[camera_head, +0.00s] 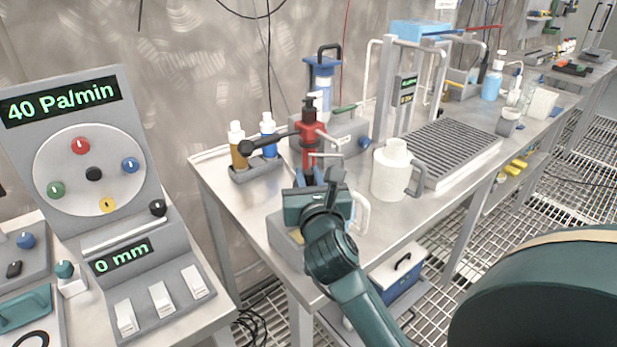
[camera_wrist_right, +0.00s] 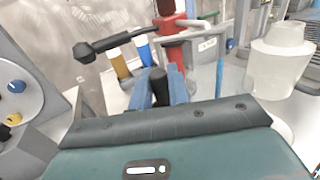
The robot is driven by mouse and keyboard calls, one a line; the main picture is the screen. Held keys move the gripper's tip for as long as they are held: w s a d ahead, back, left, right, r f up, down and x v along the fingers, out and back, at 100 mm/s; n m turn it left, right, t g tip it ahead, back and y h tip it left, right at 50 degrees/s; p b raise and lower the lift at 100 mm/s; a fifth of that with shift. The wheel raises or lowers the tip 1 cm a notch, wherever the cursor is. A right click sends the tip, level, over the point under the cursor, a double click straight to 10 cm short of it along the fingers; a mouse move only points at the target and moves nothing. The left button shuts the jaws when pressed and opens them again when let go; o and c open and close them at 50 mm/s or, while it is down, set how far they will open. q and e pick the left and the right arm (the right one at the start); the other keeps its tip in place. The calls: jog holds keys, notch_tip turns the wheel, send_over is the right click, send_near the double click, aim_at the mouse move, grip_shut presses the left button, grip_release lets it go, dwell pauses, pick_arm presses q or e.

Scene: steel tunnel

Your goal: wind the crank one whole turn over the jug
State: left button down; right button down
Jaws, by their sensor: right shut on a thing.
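My right gripper (camera_head: 322,180) reaches the near side of the left bench, in front of a red upright device. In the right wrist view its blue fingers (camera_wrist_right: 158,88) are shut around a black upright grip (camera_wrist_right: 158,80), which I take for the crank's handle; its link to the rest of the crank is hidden. The red device (camera_head: 309,135) has a black-ended arm pointing left and pale rods pointing right. A white jug (camera_head: 390,172) with a grey handle stands upright to the right, apart from the gripper. My left gripper is out of view.
Yellow (camera_head: 237,148) and blue (camera_head: 268,135) bottles stand in a holder behind left. A ribbed grey tray (camera_head: 440,148) lies right of the jug. A control panel (camera_head: 95,165) reads "40 Pa/min" and "0 mm". A grey box (camera_head: 285,240) sits below the gripper.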

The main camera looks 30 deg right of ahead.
jog(key=shift+s+d+m+g+h, duration=0.1)
jog(key=shift+s+m+g+h, duration=0.15)
jog(key=shift+m+g+h, duration=0.4)
jog(key=shift+h, duration=0.25)
jog(key=c, duration=1.4)
grip_release()
jog(key=shift+t, duration=0.25)
jog(key=shift+w+n+y, duration=0.1)
jog(key=shift+n+y, duration=0.15)
jog(key=shift+y, duration=0.15)
